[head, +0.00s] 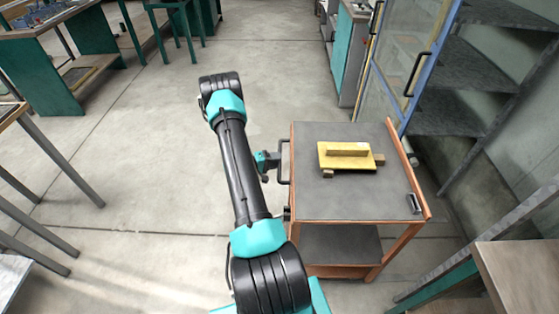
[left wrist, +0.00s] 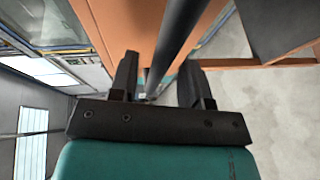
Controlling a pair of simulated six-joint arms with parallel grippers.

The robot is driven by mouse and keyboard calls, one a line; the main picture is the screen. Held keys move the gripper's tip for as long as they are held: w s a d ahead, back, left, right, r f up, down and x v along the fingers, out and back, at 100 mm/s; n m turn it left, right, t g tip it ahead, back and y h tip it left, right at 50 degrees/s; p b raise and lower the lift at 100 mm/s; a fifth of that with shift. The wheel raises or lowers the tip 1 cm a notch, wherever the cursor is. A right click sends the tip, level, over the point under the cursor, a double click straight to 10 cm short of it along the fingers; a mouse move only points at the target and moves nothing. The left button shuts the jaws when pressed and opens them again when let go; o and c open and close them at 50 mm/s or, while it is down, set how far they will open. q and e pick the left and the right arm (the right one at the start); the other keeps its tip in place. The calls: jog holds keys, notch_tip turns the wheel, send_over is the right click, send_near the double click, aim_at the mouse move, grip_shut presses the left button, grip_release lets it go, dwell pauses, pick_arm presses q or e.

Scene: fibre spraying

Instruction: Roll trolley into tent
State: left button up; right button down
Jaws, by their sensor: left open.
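The trolley (head: 340,205) has a grey top, a lower grey shelf and an orange frame, and stands right of centre in the head view. A dark bar handle (head: 284,162) is on its left side. My left gripper (head: 268,162) is at this handle. In the left wrist view its two black fingers (left wrist: 158,72) are open, with the dark handle bar (left wrist: 178,40) running between them. I cannot tell whether they touch it. A blue-framed clear panel (head: 405,60) with a black handle stands behind the trolley; I cannot tell if it is the tent.
A yellow board (head: 347,156) with small brown blocks lies on the trolley top. Grey shelves (head: 465,75) stand at the right and a teal cabinet (head: 344,60) at the back. Tables are at the left. The floor (head: 170,150) left of the trolley is clear.

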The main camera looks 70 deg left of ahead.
pick_arm(q)
jog(key=shift+w+f, duration=0.2)
jog(key=shift+w, duration=0.8)
grip_shut()
